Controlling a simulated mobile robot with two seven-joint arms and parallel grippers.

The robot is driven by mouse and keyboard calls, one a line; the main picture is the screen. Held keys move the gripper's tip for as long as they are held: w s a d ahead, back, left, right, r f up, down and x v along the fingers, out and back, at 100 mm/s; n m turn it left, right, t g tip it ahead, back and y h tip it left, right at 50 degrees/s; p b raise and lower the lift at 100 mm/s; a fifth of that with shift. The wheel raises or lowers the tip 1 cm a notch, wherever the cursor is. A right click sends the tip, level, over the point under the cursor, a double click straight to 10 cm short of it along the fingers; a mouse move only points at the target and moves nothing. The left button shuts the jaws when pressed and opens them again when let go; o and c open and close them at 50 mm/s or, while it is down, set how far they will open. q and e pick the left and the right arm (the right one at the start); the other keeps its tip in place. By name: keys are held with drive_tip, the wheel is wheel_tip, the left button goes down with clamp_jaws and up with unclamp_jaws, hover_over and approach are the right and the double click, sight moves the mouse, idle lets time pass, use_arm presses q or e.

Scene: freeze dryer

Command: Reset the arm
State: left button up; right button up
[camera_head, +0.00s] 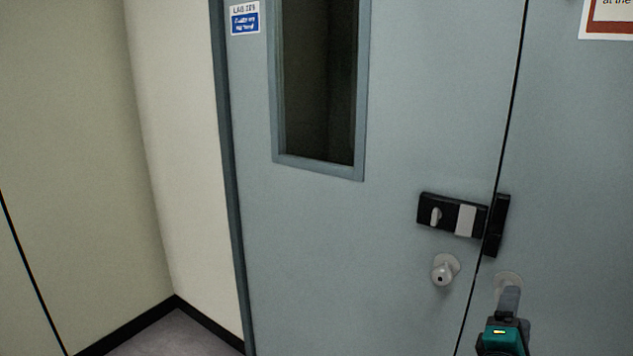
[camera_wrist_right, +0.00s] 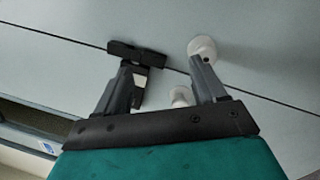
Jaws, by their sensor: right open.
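My right gripper (camera_head: 510,292) is at the bottom right of the head view, in front of the grey-blue double door. Its teal body is below, and a grey finger overlaps the round knob (camera_head: 508,277) on the right door leaf. In the right wrist view, the two dark fingers of the gripper (camera_wrist_right: 162,70) are spread apart with nothing held between them. The right finger's tip is close to a white knob (camera_wrist_right: 202,46) in that picture; I cannot tell whether they touch. My left gripper is in neither view.
The left door leaf (camera_head: 330,250) has a dark narrow window (camera_head: 320,80), a black latch (camera_head: 450,214) and a knob (camera_head: 445,270). Pale walls (camera_head: 180,130) meet the purplish floor (camera_head: 170,335) at left. The doors look shut, with a thin seam between leaves.

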drive_tip(key=s+a+f+m+g+y, duration=0.25)
drive_tip(key=s+f+y, duration=0.25)
drive_tip(key=s+f, duration=0.4)
drive_tip(key=s+a+f+m+g+y, duration=0.25)
drive_tip(key=s+f+y, duration=0.35)
drive_tip(key=f, duration=0.5)
drive_tip(key=s+a+m+y, duration=0.2)
drive_tip(key=s+m, duration=0.1)
drive_tip(key=s, duration=0.3)
drive_tip(key=a+m, duration=0.5)
drive_tip(key=a, duration=0.5)
drive_tip(key=shift+s+a+f+y, duration=0.15)
drive_tip(key=shift+f+y, duration=0.15)
drive_tip(key=shift+f, duration=0.05)
